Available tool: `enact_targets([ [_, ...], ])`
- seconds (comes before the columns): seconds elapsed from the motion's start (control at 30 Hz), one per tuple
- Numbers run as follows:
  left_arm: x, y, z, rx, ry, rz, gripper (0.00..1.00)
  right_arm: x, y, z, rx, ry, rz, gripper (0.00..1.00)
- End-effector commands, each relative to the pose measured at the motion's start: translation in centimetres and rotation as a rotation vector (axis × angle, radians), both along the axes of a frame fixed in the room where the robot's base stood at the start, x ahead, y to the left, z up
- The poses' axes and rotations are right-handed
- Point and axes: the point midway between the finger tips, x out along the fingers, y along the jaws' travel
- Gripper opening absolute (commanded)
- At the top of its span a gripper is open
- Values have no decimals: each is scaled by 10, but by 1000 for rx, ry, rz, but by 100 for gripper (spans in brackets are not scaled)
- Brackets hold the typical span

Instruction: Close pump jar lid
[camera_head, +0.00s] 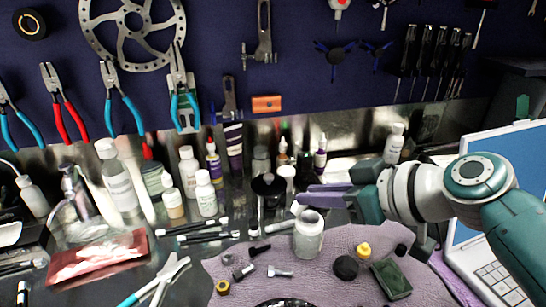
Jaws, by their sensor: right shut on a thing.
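A whitish jar (308,236) stands upright on the purple mat, its round top grey and seemingly uncovered. My right gripper (318,195) reaches in from the right, just above and behind this jar. Its purple-grey fingers point left and are shut on a small pale piece (297,207) by their tips; its shape is mostly hidden, and I cannot tell if it is the lid. A black round lid-like disc (345,267) lies on the mat right of the jar. A clear pump-topped bottle (72,195) stands far left. My left gripper is not in view.
Several bottles and a dark container (268,190) crowd the bench behind the jar. A yellow cap (363,249), a green block (391,279) and small parts lie on the mat (300,282). A laptop (500,240) stands right; pliers (158,283) lie front left.

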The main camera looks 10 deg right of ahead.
Motion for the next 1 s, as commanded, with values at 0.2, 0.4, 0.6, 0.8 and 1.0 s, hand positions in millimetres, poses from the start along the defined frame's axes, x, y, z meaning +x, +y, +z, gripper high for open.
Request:
enact_targets([
  [0.2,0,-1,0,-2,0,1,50,-1,-1,-2,-3,6,1,0],
  [0.4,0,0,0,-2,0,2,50,-1,0,-2,-2,6,0,39],
  [0.6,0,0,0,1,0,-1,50,0,0,-1,-1,4,0,50],
  [0.8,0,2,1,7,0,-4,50,-2,-1,0,-1,3,-1,50],
  [1.0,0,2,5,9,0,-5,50,-18,-11,13,-4,4,0,50],
])
